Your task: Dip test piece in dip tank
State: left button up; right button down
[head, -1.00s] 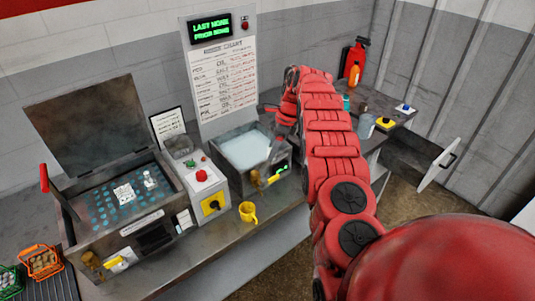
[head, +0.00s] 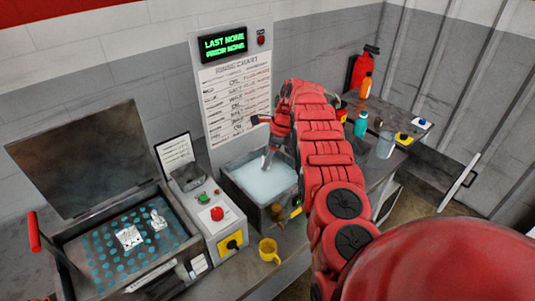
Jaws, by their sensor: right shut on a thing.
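The dip tank (head: 240,205) is an open metal box of pale, milky liquid (head: 268,186) on the bench. My right arm comes in from the right and bends down over it. My right gripper (head: 268,160) points down at the back part of the tank, its grey tip at or just above the liquid; I cannot tell whether it touches. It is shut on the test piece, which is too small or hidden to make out. My left gripper is not in view.
Left of the tank stand a control box with a red button (head: 217,214) and an open-lidded perforated basin (head: 105,262) holding small white pieces. A yellow mug (head: 269,250) stands in front. A rinse chart (head: 236,100) is behind. Bottles (head: 361,124) stand at right.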

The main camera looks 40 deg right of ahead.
jog(key=shift+s+f, duration=0.1)
jog(key=shift+f, duration=0.65)
notch_tip(320, 180, down, 2)
jog(key=shift+f+b, duration=0.25)
jog(key=shift+b, duration=0.95)
notch_tip(320, 180, down, 11)
jog(key=b, duration=1.1)
jog(key=shift+r+b, duration=0.1)
jog(key=shift+b, duration=0.2)
jog(key=shift+r, duration=0.15)
dwell(1.4)
notch_tip(320, 180, up, 16)
jog(key=p, duration=1)
